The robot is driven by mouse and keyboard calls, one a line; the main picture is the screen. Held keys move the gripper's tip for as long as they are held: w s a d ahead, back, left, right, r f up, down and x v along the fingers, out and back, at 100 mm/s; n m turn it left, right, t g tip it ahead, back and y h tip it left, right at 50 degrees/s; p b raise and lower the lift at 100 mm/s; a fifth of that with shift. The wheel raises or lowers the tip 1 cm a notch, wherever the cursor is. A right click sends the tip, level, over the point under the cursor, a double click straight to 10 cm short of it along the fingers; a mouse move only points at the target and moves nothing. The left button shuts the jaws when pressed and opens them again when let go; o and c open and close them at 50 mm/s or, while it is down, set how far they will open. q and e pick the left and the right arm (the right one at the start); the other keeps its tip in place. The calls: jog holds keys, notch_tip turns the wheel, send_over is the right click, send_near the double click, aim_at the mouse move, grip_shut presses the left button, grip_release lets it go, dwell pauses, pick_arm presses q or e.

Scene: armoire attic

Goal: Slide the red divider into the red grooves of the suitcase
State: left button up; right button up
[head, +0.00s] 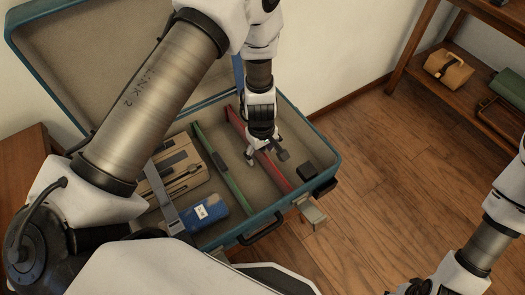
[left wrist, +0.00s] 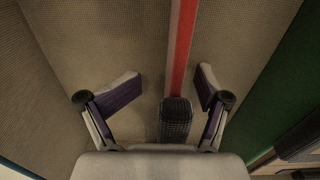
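The open teal suitcase (head: 262,222) has a beige lining. The long red divider (head: 238,122) runs from its back towards its front, right of a green divider (head: 222,167). In the left wrist view the red divider (left wrist: 182,48) is a narrow strip running down between the fingers. My left gripper (head: 267,156) is over the divider's middle, fingers spread to either side; it also shows open in the left wrist view (left wrist: 170,88), with gaps beside the strip. The grooves cannot be made out. My right arm enters at lower right; its fingers are out of view.
A tan organizer (head: 178,170) and a blue pouch (head: 203,211) fill the suitcase's left part. A wooden shelf (head: 462,92) with bags stands at upper right. The floor between is clear.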

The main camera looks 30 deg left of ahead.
pick_arm(q)
notch_tip(320, 180, up, 12)
jog(key=shift+s+a, duration=0.1)
jog(key=shift+s, duration=0.05)
dwell(0.7)
